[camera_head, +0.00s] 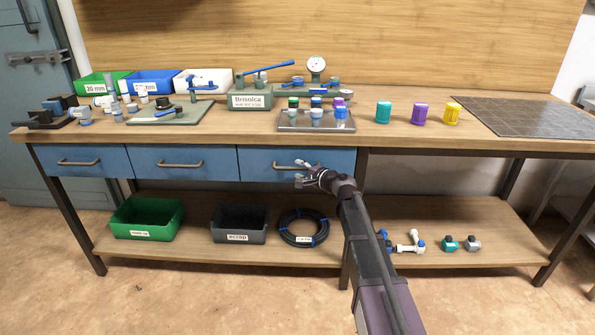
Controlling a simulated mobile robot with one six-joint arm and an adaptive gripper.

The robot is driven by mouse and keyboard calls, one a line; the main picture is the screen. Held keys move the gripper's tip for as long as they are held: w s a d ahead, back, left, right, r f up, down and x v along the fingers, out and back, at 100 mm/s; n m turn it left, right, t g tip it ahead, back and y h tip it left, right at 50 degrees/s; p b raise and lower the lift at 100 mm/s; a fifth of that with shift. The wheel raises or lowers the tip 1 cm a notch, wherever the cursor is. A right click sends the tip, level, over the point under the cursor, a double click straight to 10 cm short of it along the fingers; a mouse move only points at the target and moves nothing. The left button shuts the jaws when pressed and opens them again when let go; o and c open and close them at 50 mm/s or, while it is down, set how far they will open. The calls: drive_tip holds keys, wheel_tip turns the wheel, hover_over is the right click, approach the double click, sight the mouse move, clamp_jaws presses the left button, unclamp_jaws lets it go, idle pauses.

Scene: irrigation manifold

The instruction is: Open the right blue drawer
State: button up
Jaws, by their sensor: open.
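Three blue drawers sit in a row under the left part of the wooden worktop, all flush with the front. The right blue drawer (262,163) has a metal bar handle (285,166), partly hidden by my gripper. My gripper (302,170) is open at the right end of this handle, in front of the drawer's right half. I cannot tell whether its fingers touch the handle or reach around it. My arm comes up from the lower right. The middle drawer (180,153) and left drawer (60,152) have similar handles.
The worktop (385,142) above holds bins, fittings, a tray of caps (290,124) and coloured cylinders. A lower shelf (185,237) carries a green bin (145,226), a grey bin (239,233) and a black hose coil (290,239). A table leg (358,180) stands right of the drawer.

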drive_tip(key=shift+w+a+f, duration=0.1)
drive_tip(key=shift+w+a, duration=0.35)
drive_tip(key=shift+a, duration=0.05)
clamp_jaws()
